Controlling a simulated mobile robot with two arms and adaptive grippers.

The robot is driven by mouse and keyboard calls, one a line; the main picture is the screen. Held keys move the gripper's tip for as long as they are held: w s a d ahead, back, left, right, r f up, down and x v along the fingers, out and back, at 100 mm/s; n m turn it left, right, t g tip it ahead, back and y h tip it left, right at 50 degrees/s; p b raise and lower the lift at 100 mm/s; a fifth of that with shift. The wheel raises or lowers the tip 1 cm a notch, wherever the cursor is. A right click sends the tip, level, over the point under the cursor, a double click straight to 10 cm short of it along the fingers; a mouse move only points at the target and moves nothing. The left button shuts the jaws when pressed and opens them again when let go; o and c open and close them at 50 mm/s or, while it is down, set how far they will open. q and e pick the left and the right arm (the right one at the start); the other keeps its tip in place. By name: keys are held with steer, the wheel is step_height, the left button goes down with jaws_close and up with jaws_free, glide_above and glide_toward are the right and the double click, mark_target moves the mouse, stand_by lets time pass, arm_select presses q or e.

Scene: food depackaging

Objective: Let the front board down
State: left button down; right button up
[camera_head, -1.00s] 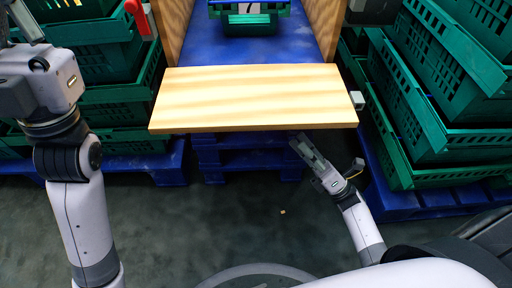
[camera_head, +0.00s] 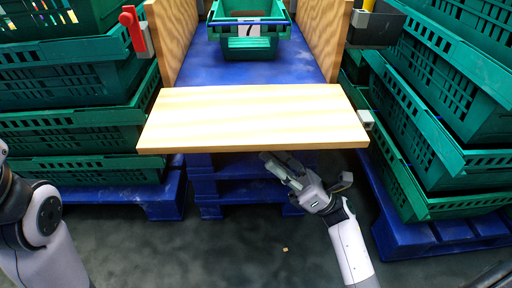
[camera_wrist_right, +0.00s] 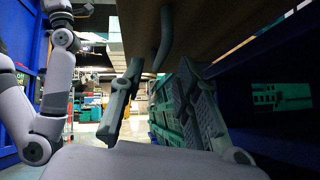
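The front board (camera_head: 252,118) is a pale wooden panel. It spans the front end of the blue bed, between two wooden side walls, and appears to lie about flat, its near edge towards me. My right gripper (camera_head: 280,168) is just below the board's near edge, its fingertips partly hidden beneath it. In the right wrist view the two fingers (camera_wrist_right: 160,88) are apart with nothing between them. The board's brown underside (camera_wrist_right: 220,20) seems to be overhead there, with a curved grey bar (camera_wrist_right: 164,40) hanging near the fingers. My left gripper is out of view.
A green crate (camera_head: 250,42) with a number tag stands on the blue bed (camera_head: 205,75). Green crates (camera_head: 75,115) are stacked on the left, and more (camera_head: 440,140) on the right, on blue pallets. A red lever (camera_head: 134,30) is at the left wall.

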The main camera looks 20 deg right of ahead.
mark_target(256, 147)
steer(key=x, duration=0.6)
steer(key=shift+b, duration=0.4)
steer(key=shift+c, duration=0.2)
jaws_close()
steer(key=shift+f, duration=0.1)
